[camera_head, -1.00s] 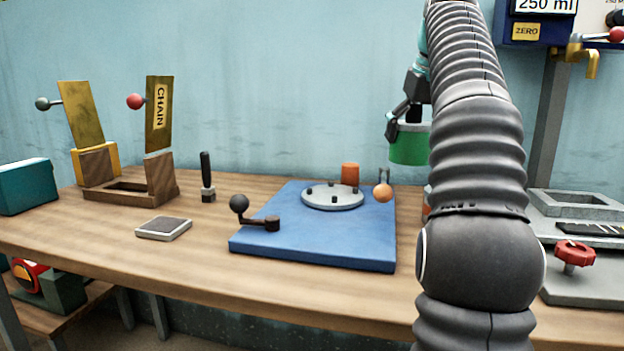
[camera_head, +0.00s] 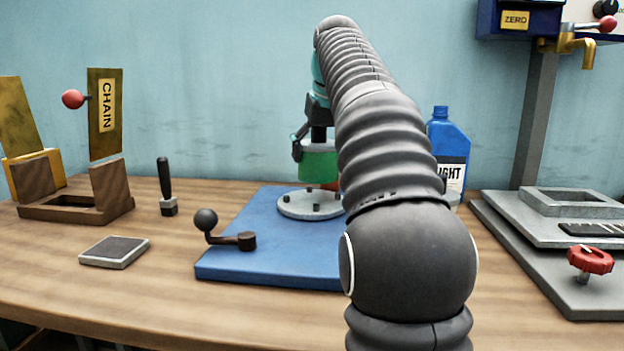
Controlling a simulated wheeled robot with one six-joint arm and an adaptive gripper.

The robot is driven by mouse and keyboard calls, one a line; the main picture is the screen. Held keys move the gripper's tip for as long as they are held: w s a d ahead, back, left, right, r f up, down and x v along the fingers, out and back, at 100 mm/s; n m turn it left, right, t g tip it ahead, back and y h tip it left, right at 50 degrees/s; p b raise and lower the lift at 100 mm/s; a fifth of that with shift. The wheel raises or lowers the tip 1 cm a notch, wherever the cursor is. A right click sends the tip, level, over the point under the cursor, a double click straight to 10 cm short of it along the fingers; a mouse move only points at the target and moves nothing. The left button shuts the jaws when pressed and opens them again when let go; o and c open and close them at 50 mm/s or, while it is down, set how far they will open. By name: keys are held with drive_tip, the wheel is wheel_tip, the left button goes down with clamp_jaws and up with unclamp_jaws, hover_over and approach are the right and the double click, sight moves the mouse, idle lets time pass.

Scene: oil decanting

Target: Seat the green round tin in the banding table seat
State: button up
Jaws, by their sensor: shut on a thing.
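The green round tin (camera_head: 319,162) is held upright in my gripper (camera_head: 308,150), which is shut on it. The tin is just above or at the grey round disc (camera_head: 296,208) of the banding table, towards its back right. I cannot tell whether the tin touches the disc. The disc has several small dark pegs and sits on a blue base (camera_head: 250,262). My arm hides the right part of the disc and base.
A dark crank with a ball knob (camera_head: 206,220) rises at the base's front left. A blue bottle (camera_head: 447,140) stands behind my arm. A grey metal stand with a red knob (camera_head: 590,260) is at right. The CHAIN lever block (camera_head: 105,185) and a small pad (camera_head: 115,252) are at left.

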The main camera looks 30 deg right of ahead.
sight(313, 171)
drive_tip(key=shift+w+a+f, duration=0.4)
drive_tip(key=shift+a, duration=0.2)
drive_tip(key=shift+f+b, duration=0.9)
drive_tip(key=shift+f, duration=1.1)
drive_tip(key=shift+f, duration=0.1)
drive_tip(key=o, duration=1.3)
drive_tip(key=shift+o, duration=0.2)
drive_tip(key=shift+s+r, duration=0.1)
drive_tip(key=shift+r, duration=0.3)
drive_tip(key=p+v, duration=0.3)
drive_tip(key=v, duration=0.7)
drive_tip(key=shift+s+r, duration=0.15)
drive_tip(key=shift+r, duration=0.1)
drive_tip(key=shift+s+a+r, duration=0.1)
drive_tip(key=shift+s+r, duration=0.1)
drive_tip(key=shift+r, duration=0.1)
